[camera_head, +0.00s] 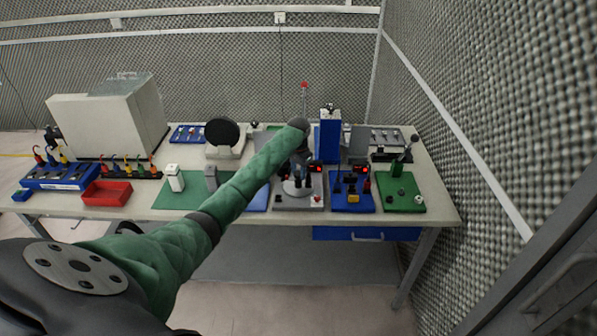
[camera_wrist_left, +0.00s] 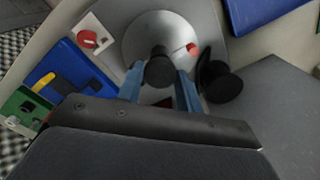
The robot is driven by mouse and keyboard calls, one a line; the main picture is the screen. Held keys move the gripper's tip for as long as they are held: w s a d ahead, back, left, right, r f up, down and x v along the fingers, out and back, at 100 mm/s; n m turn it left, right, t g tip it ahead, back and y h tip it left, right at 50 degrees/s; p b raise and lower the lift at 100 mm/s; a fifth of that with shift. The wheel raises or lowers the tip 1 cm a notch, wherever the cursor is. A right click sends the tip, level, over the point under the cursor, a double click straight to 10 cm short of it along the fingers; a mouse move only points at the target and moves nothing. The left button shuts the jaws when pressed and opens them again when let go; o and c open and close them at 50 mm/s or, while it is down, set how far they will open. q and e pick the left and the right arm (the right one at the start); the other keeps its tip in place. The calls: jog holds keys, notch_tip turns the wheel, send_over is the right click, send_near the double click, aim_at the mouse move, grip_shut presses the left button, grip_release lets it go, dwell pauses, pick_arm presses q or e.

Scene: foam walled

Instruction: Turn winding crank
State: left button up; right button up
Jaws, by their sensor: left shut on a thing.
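The winding crank shows in the left wrist view as a round silver disc (camera_wrist_left: 150,35) with a red mark near its rim and a dark knob (camera_wrist_left: 160,70) in front. My left gripper (camera_wrist_left: 160,84) has its two bluish fingers on either side of the knob and is shut on it. In the head view my green-sleeved left arm reaches over the bench, and my left gripper (camera_head: 299,177) points down at the silver disc (camera_head: 291,190) on a grey board. The arm and gripper hide part of the crank. My right gripper is not in view.
A blue board (camera_head: 352,204) with a yellow part and a green board (camera_head: 399,205) with a lever stand to the right. A tall blue block (camera_head: 330,142) stands behind. A red tray (camera_head: 107,193) and a big pale box (camera_head: 100,122) are at the left.

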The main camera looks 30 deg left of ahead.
pick_arm(q)
jog(key=shift+a+r+m, duration=0.1)
jog(key=shift+r+m, duration=0.1)
jog(key=shift+m, duration=1.8)
jog(key=shift+m+b, duration=0.5)
jog(key=shift+m, duration=1.1)
jog(key=shift+m+b, duration=0.55)
jog(key=shift+m, duration=1.35)
jog(key=shift+m+b, duration=0.9)
jog(key=shift+m, duration=1.5)
jog(key=shift+m+b, duration=0.45)
jog(key=shift+m, duration=0.75)
jog(key=shift+m+b, duration=0.5)
jog(key=shift+m, duration=0.7)
jog(key=shift+m+b, duration=0.45)
jog(key=shift+m, duration=1.15)
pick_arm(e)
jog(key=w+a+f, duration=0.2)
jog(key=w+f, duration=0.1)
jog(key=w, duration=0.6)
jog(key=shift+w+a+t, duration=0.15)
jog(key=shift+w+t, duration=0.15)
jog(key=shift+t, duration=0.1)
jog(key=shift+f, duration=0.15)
